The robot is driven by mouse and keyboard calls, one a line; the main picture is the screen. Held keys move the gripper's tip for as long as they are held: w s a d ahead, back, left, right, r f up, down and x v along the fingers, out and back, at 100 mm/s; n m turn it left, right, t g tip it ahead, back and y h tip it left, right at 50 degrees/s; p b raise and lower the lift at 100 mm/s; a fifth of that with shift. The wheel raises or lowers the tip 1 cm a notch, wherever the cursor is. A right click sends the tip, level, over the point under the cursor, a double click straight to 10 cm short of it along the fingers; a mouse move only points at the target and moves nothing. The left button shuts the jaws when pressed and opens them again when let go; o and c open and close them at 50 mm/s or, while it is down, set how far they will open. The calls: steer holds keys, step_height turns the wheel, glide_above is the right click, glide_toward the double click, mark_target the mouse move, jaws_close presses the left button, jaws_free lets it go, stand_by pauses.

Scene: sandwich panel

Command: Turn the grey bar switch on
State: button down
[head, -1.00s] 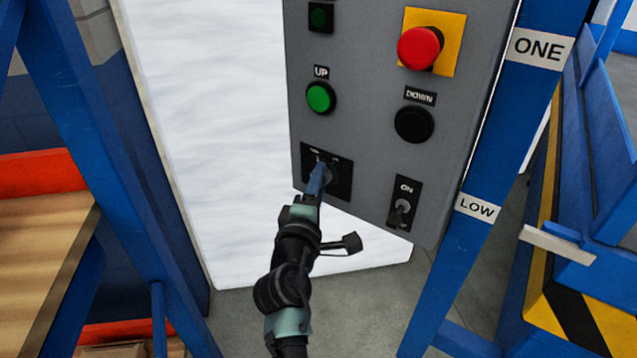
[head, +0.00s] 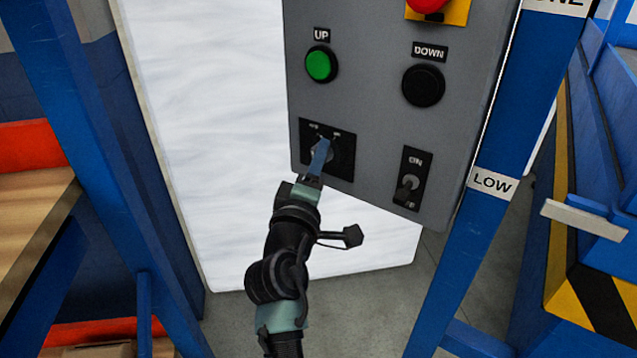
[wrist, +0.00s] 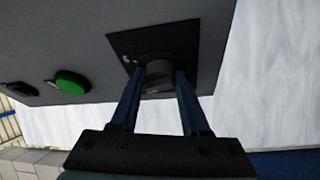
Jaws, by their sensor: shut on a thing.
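The grey bar switch (wrist: 158,78) is a dark round knob on a black square plate, low on the left of the grey panel. The plate (head: 345,168) also shows in the head view, with small labels too blurred to read. My gripper (head: 322,150) reaches it from below. In the wrist view my gripper (wrist: 160,80) has one blue finger on each side of the knob and is shut on it. In the head view the fingers hide much of the knob, so its setting cannot be told.
A toggle switch (head: 408,186) marked ON sits to the right. Above are a green UP button (head: 321,64), a black DOWN button (head: 423,85) and a red button (head: 428,4) on yellow. A blue post (head: 492,150) marked LOW stands right of the panel.

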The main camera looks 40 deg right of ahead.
steer(key=m+h+b, duration=0.1)
steer(key=m+b, duration=0.2)
steer(key=b, duration=0.4)
steer(key=m+g+h+b, duration=0.1)
steer(key=m+b, duration=0.3)
steer(key=b, duration=0.3)
steer(key=f+m+h+b, duration=0.1)
steer(key=m+b, duration=0.2)
steer(key=b, duration=0.4)
steer(key=shift+w+h, duration=0.2)
steer(key=shift+h, duration=0.2)
steer(key=shift+r+m+g+b, duration=0.15)
steer(key=shift+m+g+b, duration=0.25)
steer(key=shift+m+b, duration=0.15)
steer(key=shift+c, duration=2)
jaws_free()
steer(key=shift+a, duration=0.2)
steer(key=p+v, duration=0.2)
steer(key=v, duration=1)
steer(key=shift+a+f+p, duration=0.25)
steer(key=shift+p, duration=0.1)
